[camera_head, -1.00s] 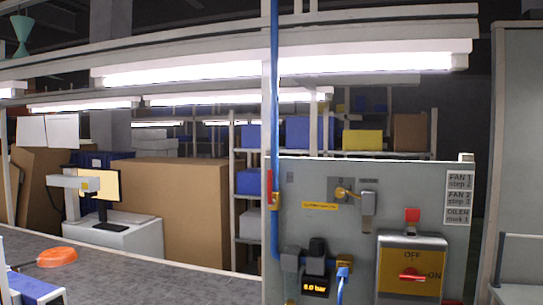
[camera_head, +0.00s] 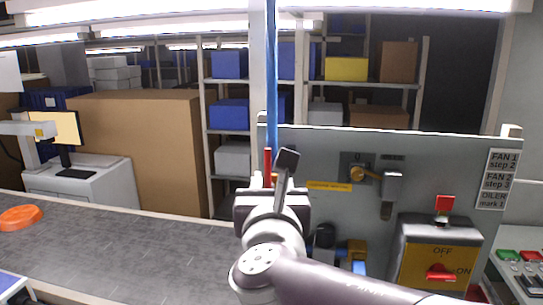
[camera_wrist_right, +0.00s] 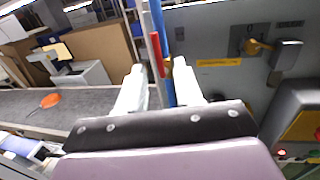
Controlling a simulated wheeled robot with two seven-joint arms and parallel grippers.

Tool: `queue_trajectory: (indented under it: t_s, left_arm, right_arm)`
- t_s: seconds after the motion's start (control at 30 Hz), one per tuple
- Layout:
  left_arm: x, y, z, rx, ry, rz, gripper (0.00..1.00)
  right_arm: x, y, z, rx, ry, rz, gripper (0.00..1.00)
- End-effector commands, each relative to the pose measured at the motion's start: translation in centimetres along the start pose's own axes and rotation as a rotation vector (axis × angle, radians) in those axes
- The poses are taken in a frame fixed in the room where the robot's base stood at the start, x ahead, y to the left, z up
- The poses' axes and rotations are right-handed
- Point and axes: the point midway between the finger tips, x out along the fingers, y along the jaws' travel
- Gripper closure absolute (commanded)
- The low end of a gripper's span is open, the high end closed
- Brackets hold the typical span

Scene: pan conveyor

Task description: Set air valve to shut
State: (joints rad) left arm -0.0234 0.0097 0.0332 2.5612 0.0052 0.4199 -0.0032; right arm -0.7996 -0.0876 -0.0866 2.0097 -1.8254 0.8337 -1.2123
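The air valve is on the vertical blue pipe (camera_head: 271,85) at the panel's left edge. Its red lever (camera_head: 267,163) stands upright, along the pipe; the valve body is mostly hidden behind my right gripper (camera_head: 280,168) in the head view. In the right wrist view the red lever (camera_wrist_right: 156,53) and pipe (camera_wrist_right: 160,25) show beyond and between the two pale fingertips of my right gripper (camera_wrist_right: 159,70). That gripper is open, with visible space between its fingers; I cannot tell whether either touches the lever. My left gripper is not in view.
The grey panel (camera_head: 315,145) carries a brass-coloured key switch (camera_head: 363,174) and a yellow OFF/ON box with a red handle (camera_head: 440,272), right of my gripper. A conveyor (camera_head: 130,245) with an orange pan (camera_head: 20,218) lies left. My arm covers the pressure display.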

Motion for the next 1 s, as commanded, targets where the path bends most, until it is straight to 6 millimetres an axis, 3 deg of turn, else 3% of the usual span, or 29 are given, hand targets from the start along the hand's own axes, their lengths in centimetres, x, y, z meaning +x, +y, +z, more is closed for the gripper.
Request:
queue_trajectory:
  t_s: [0.03, 0.2, 0.4, 0.57, 0.83, 0.93, 1.0]
  left_arm:
    - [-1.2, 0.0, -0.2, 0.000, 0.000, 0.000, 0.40]
    - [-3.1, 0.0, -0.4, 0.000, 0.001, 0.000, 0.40]
    - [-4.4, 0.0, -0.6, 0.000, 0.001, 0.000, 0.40]
    - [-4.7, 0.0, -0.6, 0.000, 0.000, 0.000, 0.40]
    - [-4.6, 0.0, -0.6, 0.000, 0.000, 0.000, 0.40]
    - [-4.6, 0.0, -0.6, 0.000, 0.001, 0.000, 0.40]
    - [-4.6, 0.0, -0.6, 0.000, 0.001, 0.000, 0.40]
  right_arm:
    - [1.4, -0.1, 0.5, -0.005, 0.005, -0.006, 0.65]
    - [5.8, -0.1, 0.4, -0.002, 0.006, -0.004, 0.65]
    - [9.0, 0.0, 0.2, -0.001, 0.005, -0.001, 0.65]
    - [10.1, 0.0, 0.0, 0.001, 0.004, -0.001, 0.65]
    - [10.2, 0.0, -0.2, 0.002, 0.004, 0.000, 0.65]
    - [10.2, 0.0, -0.2, 0.002, 0.004, 0.000, 0.98]
    - [10.1, 0.0, -0.2, 0.002, 0.004, 0.001, 1.00]
